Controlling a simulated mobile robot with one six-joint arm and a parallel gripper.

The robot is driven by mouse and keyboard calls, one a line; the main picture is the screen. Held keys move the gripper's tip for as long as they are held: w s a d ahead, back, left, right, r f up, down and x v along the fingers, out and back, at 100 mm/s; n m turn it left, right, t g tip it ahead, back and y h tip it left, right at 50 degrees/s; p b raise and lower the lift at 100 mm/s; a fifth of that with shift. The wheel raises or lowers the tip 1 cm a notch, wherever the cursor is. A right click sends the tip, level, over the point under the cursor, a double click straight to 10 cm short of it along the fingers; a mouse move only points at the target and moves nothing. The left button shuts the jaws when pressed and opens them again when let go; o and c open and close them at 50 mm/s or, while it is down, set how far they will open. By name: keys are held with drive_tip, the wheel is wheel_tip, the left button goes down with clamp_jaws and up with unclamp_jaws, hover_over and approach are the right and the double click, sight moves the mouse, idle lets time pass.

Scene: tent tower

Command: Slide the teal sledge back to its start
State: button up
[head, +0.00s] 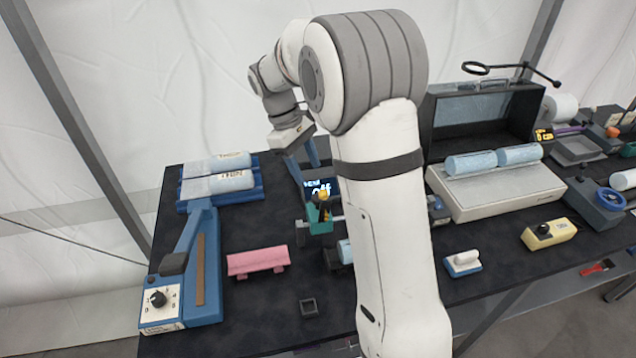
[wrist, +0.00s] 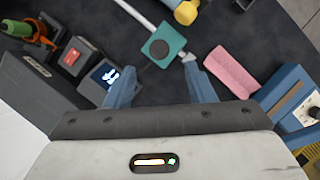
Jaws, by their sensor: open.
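The teal sledge (head: 318,226) sits on a pale rod near the middle of the dark table, partly hidden by a yellow-topped part. In the wrist view the teal sledge (wrist: 173,37) is a squarish block with a dark round disc on top, and the pale rod (wrist: 135,13) runs out from both sides of it. My gripper (head: 302,160) is behind and above the sledge in the head view. Its two blue fingers are spread in the wrist view (wrist: 160,78), with the sledge just past the tips, roughly between them. Nothing is held. I cannot tell the exact height gap.
A small lit display (head: 320,188) stands behind the sledge. A pink block (head: 257,262) lies to the left, by a blue sloped device (head: 200,270).

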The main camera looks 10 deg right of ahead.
sight(316, 195)
drive_tip(key=p+x, duration=0.1)
drive_tip(key=x, duration=0.7)
drive_tip(key=shift+w, duration=0.15)
drive_tip(key=shift+c, duration=0.6)
